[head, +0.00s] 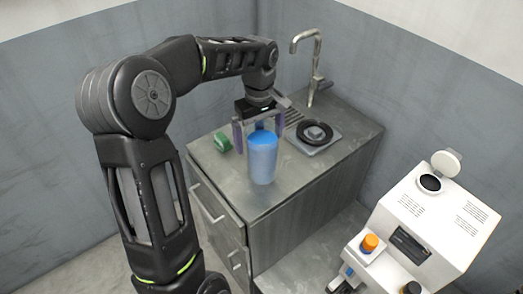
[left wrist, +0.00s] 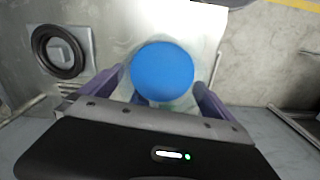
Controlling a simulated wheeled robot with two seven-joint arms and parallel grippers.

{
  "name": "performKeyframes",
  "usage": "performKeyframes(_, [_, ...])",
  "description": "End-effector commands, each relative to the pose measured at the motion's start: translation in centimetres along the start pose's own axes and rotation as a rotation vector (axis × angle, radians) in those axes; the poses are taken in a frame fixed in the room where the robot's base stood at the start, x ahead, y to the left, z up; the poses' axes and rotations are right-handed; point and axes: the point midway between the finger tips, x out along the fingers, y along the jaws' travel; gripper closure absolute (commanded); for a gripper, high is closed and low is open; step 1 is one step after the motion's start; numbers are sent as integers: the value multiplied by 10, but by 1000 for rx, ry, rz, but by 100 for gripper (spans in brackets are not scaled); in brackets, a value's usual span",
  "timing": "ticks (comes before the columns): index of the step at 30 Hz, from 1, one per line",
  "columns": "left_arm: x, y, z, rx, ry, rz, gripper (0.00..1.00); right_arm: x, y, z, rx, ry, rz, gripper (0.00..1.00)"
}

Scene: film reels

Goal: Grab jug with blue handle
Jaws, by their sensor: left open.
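A blue jug (head: 263,160) with a darker blue, rounded top stands upright on the grey counter (head: 300,170). My left gripper (head: 258,128) points down at its top, with one finger to each side. The gripper is open. In the left wrist view, the round blue top (left wrist: 162,70) shows between the two purple-grey fingers, with gaps on both sides. The lower body is mostly hidden there, and I see no separate handle in either view. My right gripper is not in view.
A green sponge (head: 222,142) lies left of the jug. A black reel (head: 315,132) lies right of it, below a tall metal faucet (head: 315,70). A white machine (head: 430,225) with an orange knob stands at the lower right. Walls stand behind the counter.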

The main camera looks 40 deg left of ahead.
Motion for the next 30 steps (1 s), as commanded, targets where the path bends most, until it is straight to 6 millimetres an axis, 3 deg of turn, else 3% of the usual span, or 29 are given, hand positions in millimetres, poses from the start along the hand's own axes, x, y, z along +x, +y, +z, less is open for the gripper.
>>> performKeyframes(9, [41,0,-1,-1,-2,0,0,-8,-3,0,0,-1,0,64])
performKeyframes(28, [43,0,-2,-1,-1,1,0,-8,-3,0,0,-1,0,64])
performKeyframes(30, [43,0,-2,-1,-1,1,6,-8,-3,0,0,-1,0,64])
